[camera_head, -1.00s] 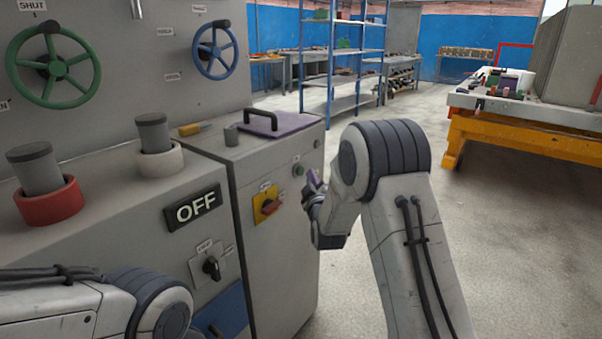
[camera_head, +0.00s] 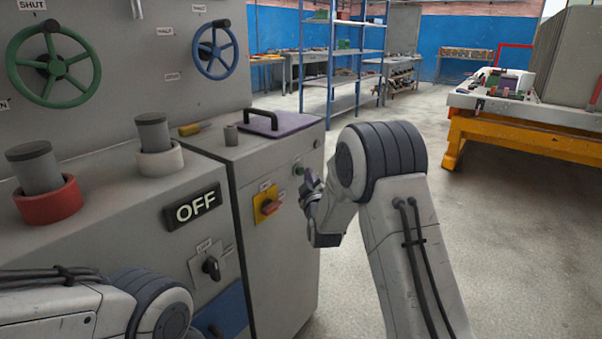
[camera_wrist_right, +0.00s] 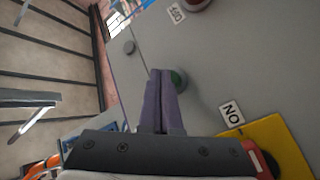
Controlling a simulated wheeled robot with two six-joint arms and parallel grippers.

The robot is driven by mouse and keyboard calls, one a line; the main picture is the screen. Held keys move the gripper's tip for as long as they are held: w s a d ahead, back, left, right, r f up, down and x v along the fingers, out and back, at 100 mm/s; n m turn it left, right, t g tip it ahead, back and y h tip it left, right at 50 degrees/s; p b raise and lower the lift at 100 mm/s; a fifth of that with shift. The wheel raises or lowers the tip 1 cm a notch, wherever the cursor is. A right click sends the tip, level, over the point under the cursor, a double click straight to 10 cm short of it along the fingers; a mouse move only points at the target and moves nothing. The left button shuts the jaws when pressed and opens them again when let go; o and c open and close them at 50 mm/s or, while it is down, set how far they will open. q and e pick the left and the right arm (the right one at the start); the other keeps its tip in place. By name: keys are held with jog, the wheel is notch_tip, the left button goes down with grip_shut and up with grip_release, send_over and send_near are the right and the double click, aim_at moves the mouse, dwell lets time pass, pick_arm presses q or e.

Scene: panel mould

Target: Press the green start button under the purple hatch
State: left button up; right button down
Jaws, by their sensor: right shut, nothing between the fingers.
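The purple hatch (camera_head: 294,123) with its black handle lies closed on top of the grey cabinet. The shut fingers also show in the wrist view (camera_wrist_right: 160,78). My left arm shows at lower left, but its gripper is not in view.
A yellow plate with a red switch (camera_head: 270,207) is below and left of the button. A grey knob (camera_head: 316,143) is above right. A black OFF sign (camera_head: 196,207) and a black rotary switch (camera_head: 211,267) are further left. Open floor lies to the right.

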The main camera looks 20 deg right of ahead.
jog(key=shift+w+a, duration=0.3)
jog(key=shift+w, duration=0.05)
dwell(0.7)
jog(key=shift+s+d+b, duration=0.35)
jog(key=shift+s+d, duration=0.2)
jog(key=shift+s, duration=0.15)
jog(key=s+d, duration=0.1)
jog(key=s, duration=0.1)
jog(key=s+d+b, duration=0.1)
jog(key=s+d, duration=0.1)
dwell(0.5)
jog(key=shift+f, duration=0.1)
dwell(0.4)
